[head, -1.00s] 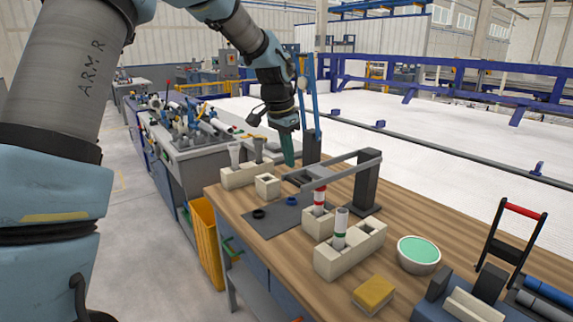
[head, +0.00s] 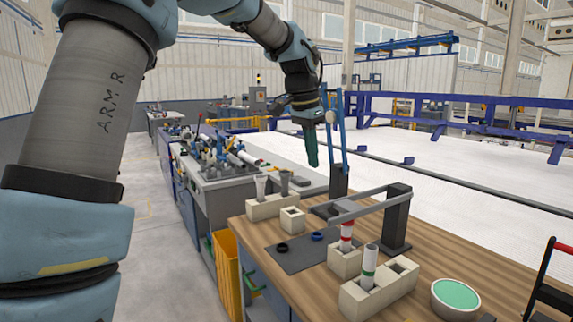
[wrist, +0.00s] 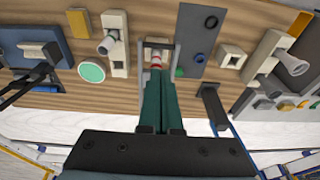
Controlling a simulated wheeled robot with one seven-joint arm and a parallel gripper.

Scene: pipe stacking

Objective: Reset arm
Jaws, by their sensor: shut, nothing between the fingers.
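My gripper (head: 312,160) hangs from my arm above the far part of the wooden workbench, pointing down. Its green fingers are shut together with nothing between them, and it is clear of the bench. In the wrist view the fingers (wrist: 158,105) point toward the bench, and their tips overlap the red-banded pipe in the picture. The red-and-white pipe (head: 346,236) stands upright in a beige block (head: 345,262). A white pipe with a green band (head: 369,262) stands upright in the longer beige block (head: 380,292) nearer me.
A dark grey stand with a horizontal arm (head: 396,218) rises beside the pipes. A grey mat (head: 300,256) holds a black ring (head: 282,248) and a blue ring (head: 317,236). A green-topped bowl (head: 455,298) is at the front right. A blue upright frame (head: 340,135) stands close to my gripper.

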